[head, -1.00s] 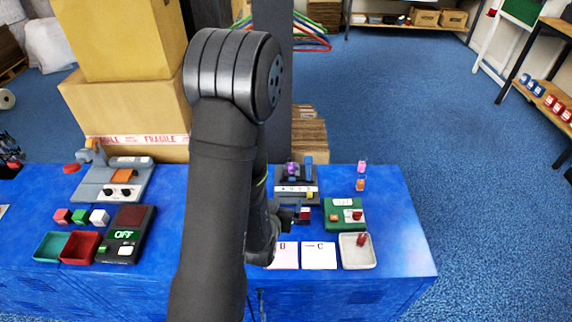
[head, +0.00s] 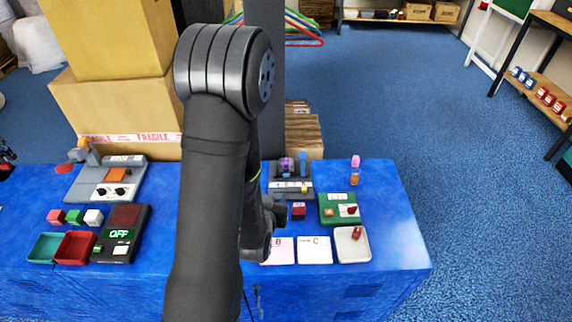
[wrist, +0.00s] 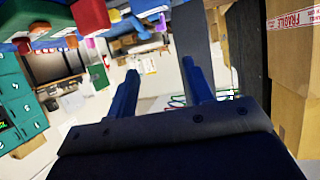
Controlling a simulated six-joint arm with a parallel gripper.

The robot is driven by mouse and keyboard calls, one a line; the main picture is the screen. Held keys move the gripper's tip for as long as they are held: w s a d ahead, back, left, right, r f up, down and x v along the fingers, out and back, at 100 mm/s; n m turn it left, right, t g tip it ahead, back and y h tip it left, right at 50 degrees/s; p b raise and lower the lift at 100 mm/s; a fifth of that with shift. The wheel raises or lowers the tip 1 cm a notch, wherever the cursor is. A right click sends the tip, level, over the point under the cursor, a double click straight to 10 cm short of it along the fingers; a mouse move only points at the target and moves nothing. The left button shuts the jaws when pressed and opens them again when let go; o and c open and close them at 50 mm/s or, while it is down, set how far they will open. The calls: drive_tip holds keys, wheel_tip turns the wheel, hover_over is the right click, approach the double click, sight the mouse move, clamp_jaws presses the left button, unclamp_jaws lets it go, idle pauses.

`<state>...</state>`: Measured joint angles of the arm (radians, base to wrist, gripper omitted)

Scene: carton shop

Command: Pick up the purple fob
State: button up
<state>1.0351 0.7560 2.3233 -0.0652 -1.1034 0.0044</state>
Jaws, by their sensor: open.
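The purple fob (head: 286,164) is a small purple piece at the back left of a dark grey rack (head: 274,187), beside a blue piece (head: 303,164). My gripper (head: 281,212) is low over the table, in front of the rack and clear of the fob, partly hidden behind my arm. In the wrist view, its two fingers (wrist: 155,75) are apart with nothing between them. That view is tilted, and I cannot surely pick out the fob there.
A red block (head: 298,211) sits just right of my gripper. A green board (head: 339,219), a white tray (head: 364,249) and cards B and C (head: 315,257) are nearby. An orange bottle-like item (head: 354,179) stands at right. Large cartons (head: 115,110) stand at the back left.

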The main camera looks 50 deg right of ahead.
drive_tip(key=n+g+y, duration=0.2)
drive_tip(key=g+y, duration=0.2)
drive_tip(key=y, duration=0.4)
approach(286, 160)
drive_tip(key=x, duration=0.3)
drive_tip(key=shift+d+f, duration=0.15)
drive_tip(key=shift+f, duration=0.1)
drive_tip(key=shift+x, duration=2.75)
drive_tip(key=shift+w, duration=0.1)
